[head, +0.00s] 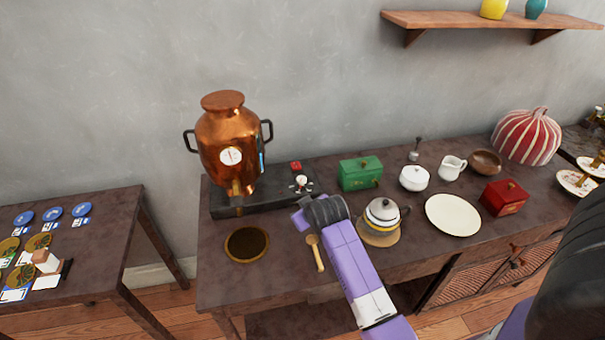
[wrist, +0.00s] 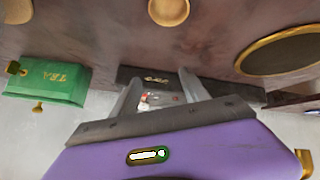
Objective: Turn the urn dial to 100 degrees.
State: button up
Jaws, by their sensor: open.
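The copper urn (head: 228,140) stands on a black base (head: 235,200) at the left of the counter, with a white round gauge on its front. The dial (head: 300,184), a small pale knob with marks around it, sits on the right part of the base, below a red switch (head: 296,166). Its setting is too small to read. My gripper (head: 300,213) is close in front of the dial, its fingers hard to make out from the head. In the wrist view my gripper (wrist: 162,82) is open, with what looks like the dial (wrist: 145,99) seen between its fingers, apparently not gripped.
A green tea box (head: 360,173) stands right of the base. A kettle-like pot (head: 382,214) is right of my arm. A wooden spoon (head: 315,252) and a round dark mat (head: 247,244) lie near the counter's front. A cream plate (head: 453,215) lies further right.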

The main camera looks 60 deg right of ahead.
aim_at(302, 179)
jog(key=w+d+r+m+g+y+p, duration=0.2)
jog(key=w+d+r+y, duration=0.2)
jog(key=d+r, duration=0.55)
jog(key=shift+g, duration=0.3)
jog(key=shift+x, duration=3.45)
jog(key=shift+s, duration=0.1)
grip_shut()
